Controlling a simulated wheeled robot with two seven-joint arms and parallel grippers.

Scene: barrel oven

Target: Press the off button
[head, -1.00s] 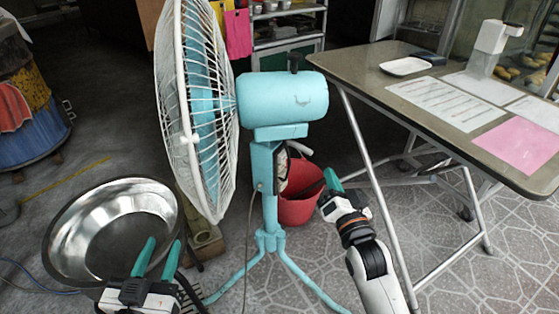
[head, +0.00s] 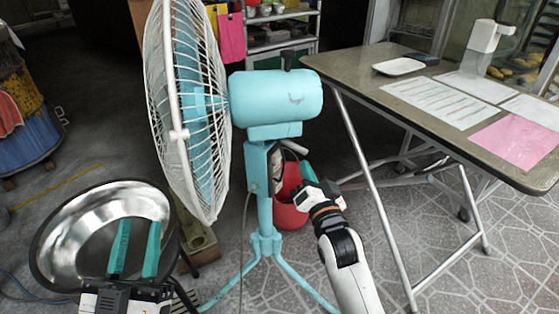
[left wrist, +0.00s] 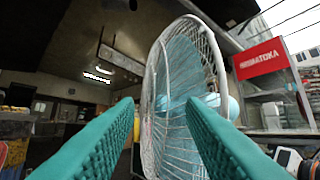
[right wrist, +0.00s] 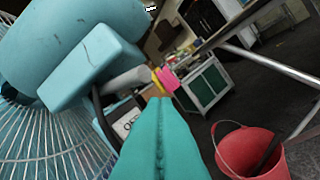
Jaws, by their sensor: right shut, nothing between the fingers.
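The turquoise fan (head: 277,100) stands in the middle of the head view, with its white cage turned left. Its control box (head: 262,165) is on the post below the motor; the box's right side is at a steep angle and no button is clear. In the right wrist view a white label (right wrist: 127,123), seemingly starting with "O", shows just left of my fingers, which partly hide it. My right gripper (right wrist: 162,105) is shut and empty, right of the box in the head view (head: 306,170). My left gripper (head: 134,225) is open and empty, in front of the metal pan.
A metal pan (head: 70,240) is at the lower left. A red bucket (head: 290,212) stands behind the post and my right gripper; it also shows in the right wrist view (right wrist: 240,150). A folding table (head: 375,95) with papers and a tray is on the right.

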